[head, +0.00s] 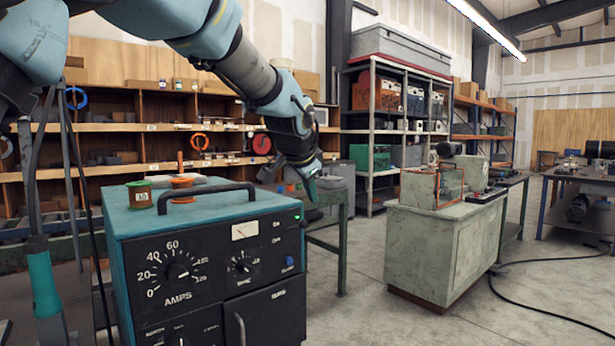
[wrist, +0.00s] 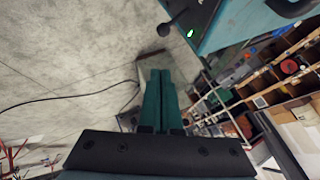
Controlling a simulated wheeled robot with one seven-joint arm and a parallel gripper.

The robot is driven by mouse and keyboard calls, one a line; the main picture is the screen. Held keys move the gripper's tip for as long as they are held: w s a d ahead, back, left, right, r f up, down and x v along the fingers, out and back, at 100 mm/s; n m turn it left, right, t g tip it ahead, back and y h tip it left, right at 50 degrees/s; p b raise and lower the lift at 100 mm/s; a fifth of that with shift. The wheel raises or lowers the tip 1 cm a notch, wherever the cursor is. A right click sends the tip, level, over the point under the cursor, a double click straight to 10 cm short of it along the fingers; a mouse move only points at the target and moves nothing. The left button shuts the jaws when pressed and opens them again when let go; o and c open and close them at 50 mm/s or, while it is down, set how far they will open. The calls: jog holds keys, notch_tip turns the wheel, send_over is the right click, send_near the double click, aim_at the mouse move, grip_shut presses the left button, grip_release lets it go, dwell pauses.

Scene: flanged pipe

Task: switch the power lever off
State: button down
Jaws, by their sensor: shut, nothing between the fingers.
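The power lever (wrist: 176,23) is a dark rod with a round black knob, beside a lit green lamp (wrist: 190,33) on the welder-like machine (head: 205,225). In the wrist view the knob is just above my fingertips in the picture, with a visible gap between them. In the head view my gripper (head: 310,190) is by the machine's upper right corner.
A grey cabinet (head: 440,250) stands to the right, with open floor between. A black cable (head: 550,315) lies on the floor.

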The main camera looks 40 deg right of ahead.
aim_at(295, 228)
jog(key=w+d+f+p, duration=0.1)
jog(key=w+f, duration=0.2)
jog(key=f, duration=0.2)
jog(key=shift+f+p, duration=0.25)
jog(key=shift+p, duration=0.1)
jog(key=shift+f, duration=0.1)
